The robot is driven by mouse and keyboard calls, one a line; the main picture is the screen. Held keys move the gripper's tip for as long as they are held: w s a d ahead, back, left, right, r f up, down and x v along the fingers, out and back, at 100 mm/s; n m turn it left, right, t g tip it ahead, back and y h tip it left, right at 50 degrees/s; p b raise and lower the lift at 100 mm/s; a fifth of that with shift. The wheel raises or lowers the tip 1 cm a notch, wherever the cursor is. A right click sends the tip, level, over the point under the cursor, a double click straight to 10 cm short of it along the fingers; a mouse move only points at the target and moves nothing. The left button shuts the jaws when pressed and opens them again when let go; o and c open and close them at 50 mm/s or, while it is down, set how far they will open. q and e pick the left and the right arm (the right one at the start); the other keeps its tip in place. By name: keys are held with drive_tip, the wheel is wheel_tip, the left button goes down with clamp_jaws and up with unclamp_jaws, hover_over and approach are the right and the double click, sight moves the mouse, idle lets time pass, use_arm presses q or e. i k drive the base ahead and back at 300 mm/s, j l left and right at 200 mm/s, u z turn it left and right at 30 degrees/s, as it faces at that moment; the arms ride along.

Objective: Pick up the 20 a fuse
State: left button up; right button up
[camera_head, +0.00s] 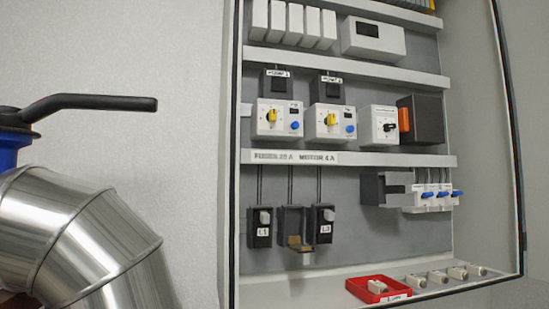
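Another pale fuse (377,286) lies in a red tray (362,287) at the left end of the row. Three black fuse holders hang under a "FUSES 20 A" style label strip (350,159): the L1 holder (261,236), a middle holder with its front folded down (293,222), and the L3 holder (322,234). Neither gripper is in view.
The cabinet's left edge (232,150) and right edge (507,110) frame the panel. Switch boxes with yellow knobs (271,117) sit above the holders. A shiny metal pipe (75,235) and a black valve lever (95,102) stand at the left. The ledge left of the tray is clear.

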sight(419, 283)
drive_tip(key=i+l, duration=0.1)
drive_tip(key=l, duration=0.25)
drive_tip(key=i+l, duration=0.15)
drive_tip(key=l, duration=0.25)
drive_tip(key=i+l, duration=0.1)
drive_tip(key=l, duration=0.25)
drive_tip(key=i+l, duration=0.1)
drive_tip(key=l, duration=0.3)
drive_tip(key=i+l, duration=0.1)
drive_tip(key=l, duration=0.25)
drive_tip(key=i+l, duration=0.15)
drive_tip(key=l, duration=0.25)
